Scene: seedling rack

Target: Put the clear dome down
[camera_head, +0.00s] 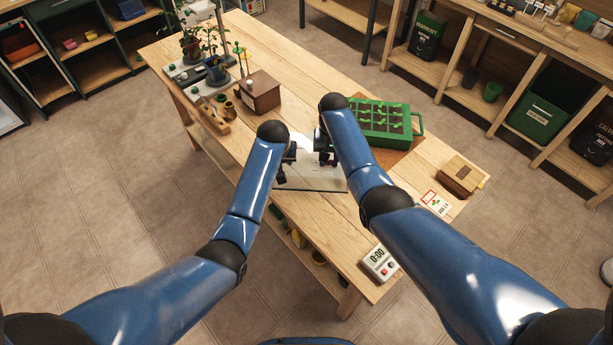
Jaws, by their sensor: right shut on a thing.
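The clear dome (312,180) is a see-through cover with a thin dark lower edge. It shows between and below my two grippers, over the front side of the wooden table. My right gripper (324,156) is shut on the dome at its upper right side. My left gripper (286,162) is at the dome's left side; its fingers are small and dark, and I cannot tell whether they are shut. A green seedling tray (419,125) with several seedlings stands uncovered to the right of my grippers. My forearms hide part of the table around the dome.
The tray stands on a brown mat (409,158). A wooden box (262,93) and potted plants (214,72) stand at the table's far left. A brown box (460,176), a seed card (435,203) and a timer (379,263) occupy the right end. Bare wood (315,75) lies behind the grippers.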

